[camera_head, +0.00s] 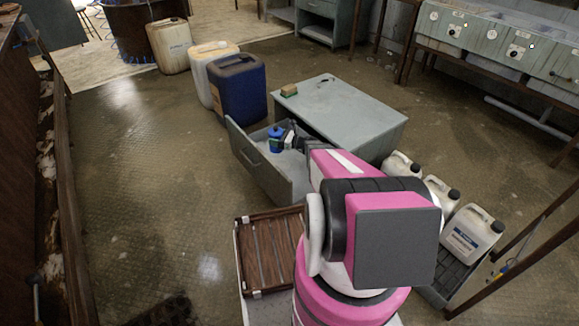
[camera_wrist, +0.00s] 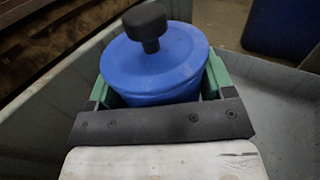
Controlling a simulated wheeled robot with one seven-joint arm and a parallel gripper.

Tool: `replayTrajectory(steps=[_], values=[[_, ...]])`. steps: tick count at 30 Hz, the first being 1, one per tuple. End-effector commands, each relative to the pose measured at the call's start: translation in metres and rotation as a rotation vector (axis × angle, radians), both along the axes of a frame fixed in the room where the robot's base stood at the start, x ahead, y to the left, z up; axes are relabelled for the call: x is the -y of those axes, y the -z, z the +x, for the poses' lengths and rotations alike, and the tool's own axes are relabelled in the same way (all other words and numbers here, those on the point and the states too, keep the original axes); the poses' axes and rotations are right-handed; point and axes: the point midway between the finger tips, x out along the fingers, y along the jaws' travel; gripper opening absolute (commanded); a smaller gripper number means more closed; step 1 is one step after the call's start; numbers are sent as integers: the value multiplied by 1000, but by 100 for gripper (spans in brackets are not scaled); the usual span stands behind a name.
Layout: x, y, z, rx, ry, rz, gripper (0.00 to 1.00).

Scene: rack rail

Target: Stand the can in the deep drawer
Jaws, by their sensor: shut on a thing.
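The can is blue with a black cap. In the wrist view the can (camera_wrist: 155,60) fills the middle, its top facing the camera, between the green pads of my gripper (camera_wrist: 155,95). My gripper is shut on it. In the head view the can (camera_head: 276,138) shows inside the open deep drawer (camera_head: 262,172), near its far left side, with my gripper (camera_head: 290,138) beside it. The drawer's grey wall also shows in the wrist view (camera_wrist: 55,85). The can looks upright. Its base is hidden, so I cannot tell whether it touches the drawer floor.
Blue (camera_head: 238,88) and white (camera_head: 205,65) canisters stand behind the drawer. A brown slatted crate (camera_head: 270,252) lies in front. White jugs (camera_head: 470,232) stand at right. The floor at left is open.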

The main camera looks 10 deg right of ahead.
Motion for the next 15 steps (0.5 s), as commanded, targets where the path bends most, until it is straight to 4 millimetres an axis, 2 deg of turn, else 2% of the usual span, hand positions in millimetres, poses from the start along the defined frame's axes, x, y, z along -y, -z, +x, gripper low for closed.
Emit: replayTrajectory(steps=[1, 4, 6, 15], values=[[0, 24, 9, -1, -1, 3, 26], [-2, 51, 13, -2, -1, 2, 26], [-3, 63, 15, 1, -1, 1, 26], [-4, 95, 16, 1, -1, 1, 26]])
